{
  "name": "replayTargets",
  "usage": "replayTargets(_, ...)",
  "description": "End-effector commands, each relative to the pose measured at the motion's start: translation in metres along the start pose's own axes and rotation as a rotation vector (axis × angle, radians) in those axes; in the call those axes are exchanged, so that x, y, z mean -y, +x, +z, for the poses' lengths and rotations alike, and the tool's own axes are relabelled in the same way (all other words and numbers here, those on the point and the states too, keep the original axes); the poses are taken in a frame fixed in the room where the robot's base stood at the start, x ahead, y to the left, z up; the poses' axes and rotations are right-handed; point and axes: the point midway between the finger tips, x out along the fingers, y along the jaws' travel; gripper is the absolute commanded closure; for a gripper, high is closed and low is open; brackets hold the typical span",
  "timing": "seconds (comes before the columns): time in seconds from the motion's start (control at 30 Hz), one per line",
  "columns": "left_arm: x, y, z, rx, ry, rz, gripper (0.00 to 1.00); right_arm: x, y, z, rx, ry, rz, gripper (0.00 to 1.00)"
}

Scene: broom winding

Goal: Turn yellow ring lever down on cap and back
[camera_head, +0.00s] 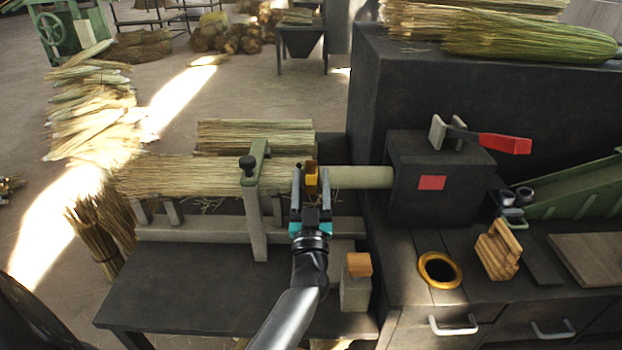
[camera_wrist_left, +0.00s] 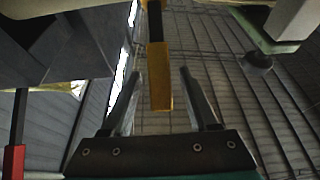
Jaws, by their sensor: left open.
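The yellow ring lever (camera_head: 311,181) stands up at the broom, where the straw meets the pale handle (camera_head: 362,177). My left gripper (camera_head: 311,170) comes up from below in the head view and is open, with a finger on each side of the lever. In the left wrist view the lever (camera_wrist_left: 160,80) hangs as a yellow bar between the two spread fingers (camera_wrist_left: 161,72), with a gap on both sides. I cannot make out the cap or ring under the lever. My right gripper is not in view.
A green clamp arm with a black knob (camera_head: 247,163) stands just left of the gripper. The dark machine block (camera_head: 440,200) with a red-handled lever (camera_head: 505,143) is to the right. A wooden-topped post (camera_head: 358,265) stands close beside my arm. The bench front (camera_head: 200,300) is clear.

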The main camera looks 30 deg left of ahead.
Motion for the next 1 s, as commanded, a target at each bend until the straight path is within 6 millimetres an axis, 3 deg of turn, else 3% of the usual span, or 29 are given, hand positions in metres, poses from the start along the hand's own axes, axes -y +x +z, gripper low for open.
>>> replayTargets(0.4,0.0005,0.0077,0.0001,0.000,0.000,-0.001,0.41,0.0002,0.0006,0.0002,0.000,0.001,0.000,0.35)
replayTargets(0.9,0.0004,0.0073,0.0001,0.000,0.000,-0.001,0.97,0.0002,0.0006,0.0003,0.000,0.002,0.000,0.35)
replayTargets(1.0,0.0004,0.0072,0.0001,0.001,0.000,-0.001,1.00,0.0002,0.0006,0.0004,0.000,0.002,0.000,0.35)
